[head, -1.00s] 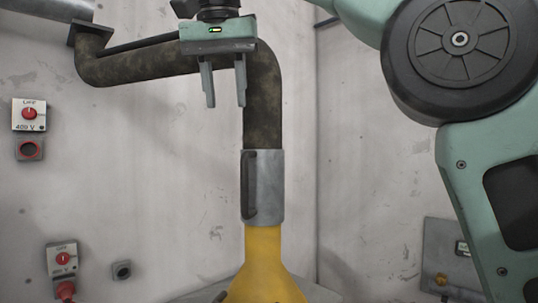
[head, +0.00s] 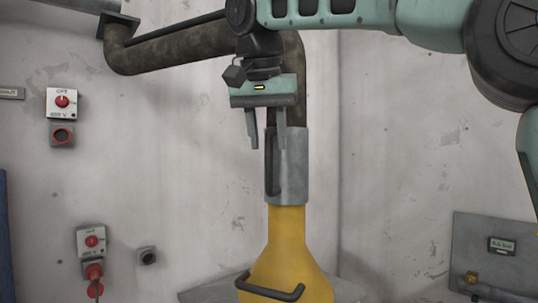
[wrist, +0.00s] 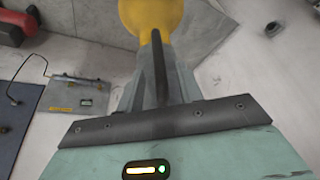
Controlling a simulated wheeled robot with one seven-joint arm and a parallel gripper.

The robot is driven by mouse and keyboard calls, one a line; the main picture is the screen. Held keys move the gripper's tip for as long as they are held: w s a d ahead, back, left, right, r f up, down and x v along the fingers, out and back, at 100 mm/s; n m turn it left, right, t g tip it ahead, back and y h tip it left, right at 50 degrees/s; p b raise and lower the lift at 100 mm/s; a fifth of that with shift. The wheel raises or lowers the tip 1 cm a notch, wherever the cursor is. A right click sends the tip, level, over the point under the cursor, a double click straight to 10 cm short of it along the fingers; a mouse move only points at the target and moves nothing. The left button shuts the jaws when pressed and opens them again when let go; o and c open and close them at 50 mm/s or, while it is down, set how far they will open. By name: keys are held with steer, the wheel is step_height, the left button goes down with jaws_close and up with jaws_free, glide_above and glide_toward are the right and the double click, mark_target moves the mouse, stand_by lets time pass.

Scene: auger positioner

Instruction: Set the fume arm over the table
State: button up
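The fume arm is a brown wall-mounted duct (head: 180,50) that bends down into a grey metal collar (head: 294,165) and a yellow hood (head: 288,240). A dark upright handle (head: 271,170) is on the collar; a second dark handle (head: 270,291) is on the hood. My gripper (head: 267,147) is open at the upper part of the collar handle, its fingers pointing down. In the wrist view the dark handle (wrist: 158,65) runs between the fingers, and the yellow hood (wrist: 150,14) lies beyond. I cannot tell whether the fingers touch it. The table cannot be told clearly.
A grey surface (head: 215,291) shows low behind the hood. Switch boxes (head: 62,103) (head: 91,240) are on the left wall, and a panel with a small display (head: 485,250) is at lower right. A blue surface (wrist: 14,125) is at the wrist view's left.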

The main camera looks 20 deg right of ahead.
steer(key=shift+x, duration=1.5)
jaws_close()
